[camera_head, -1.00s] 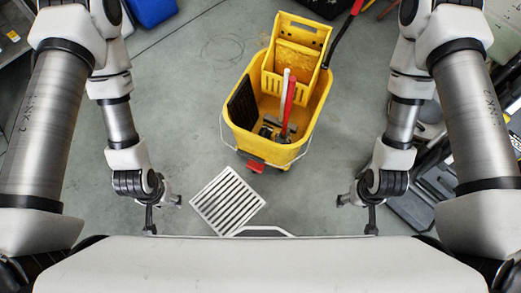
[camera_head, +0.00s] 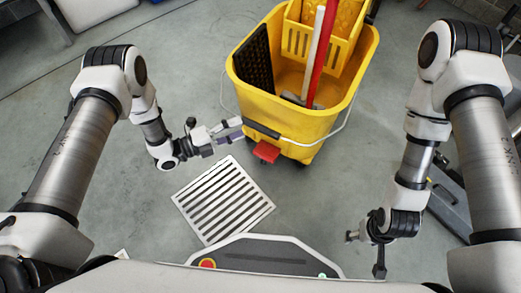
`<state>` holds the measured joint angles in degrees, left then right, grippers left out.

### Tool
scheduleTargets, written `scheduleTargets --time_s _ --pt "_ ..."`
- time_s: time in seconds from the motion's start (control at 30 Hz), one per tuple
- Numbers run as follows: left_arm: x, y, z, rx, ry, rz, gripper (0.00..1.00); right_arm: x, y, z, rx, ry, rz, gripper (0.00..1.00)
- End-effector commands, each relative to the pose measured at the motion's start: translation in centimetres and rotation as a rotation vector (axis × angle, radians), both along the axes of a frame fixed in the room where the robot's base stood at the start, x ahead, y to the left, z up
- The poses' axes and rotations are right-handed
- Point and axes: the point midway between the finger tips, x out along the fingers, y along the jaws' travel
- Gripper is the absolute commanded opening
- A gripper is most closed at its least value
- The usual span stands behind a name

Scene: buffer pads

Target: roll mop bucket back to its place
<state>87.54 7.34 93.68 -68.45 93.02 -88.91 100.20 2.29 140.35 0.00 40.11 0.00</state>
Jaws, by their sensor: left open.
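The yellow mop bucket (camera_head: 285,115) stands upright on the floor ahead of me, with a wringer (camera_head: 322,38) at its back. A red handle and a white handle (camera_head: 318,50) rise out of it. A thin wire bail (camera_head: 340,128) hangs round its front and a red pedal (camera_head: 266,152) sits low on the front.
A metal floor grate (camera_head: 222,200) lies in front of the bucket, left of centre. Dark equipment (camera_head: 452,190) stands at the right behind my right arm. Bare grey floor (camera_head: 185,70) is free at the left of the bucket.

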Motion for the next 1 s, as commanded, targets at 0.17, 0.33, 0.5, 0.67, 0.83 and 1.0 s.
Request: scheduleTargets --time_s 0.17,0.33,0.5,0.67,0.83,1.0 --pt "-0.4 -0.2 -3.4 -0.014 -0.257 -0.101 0.49 0.0 0.0 -5.2 0.000 -0.001 0.000 0.66" --pt "-0.1 -1.3 -2.8 -0.017 -0.293 -0.117 0.49 0.1 0.0 -5.3 0.000 -0.002 0.000 0.66" --pt "1.0 -4.3 -2.5 -0.017 -0.289 -0.118 0.49 0.0 0.0 -6.7 0.000 -0.001 0.000 0.66" --pt "1.9 -6.7 -2.1 -0.016 -0.287 -0.115 0.49 0.0 0.0 -7.6 0.000 -0.001 0.000 0.66" --pt "2.3 -7.4 -1.7 -0.015 -0.285 -0.112 0.49 0.0 0.0 -7.6 0.000 -0.001 0.000 0.66" --pt "2.3 -7.4 -1.7 -0.015 -0.285 -0.111 0.42 0.0 0.0 -7.6 0.000 -0.001 0.000 0.66"
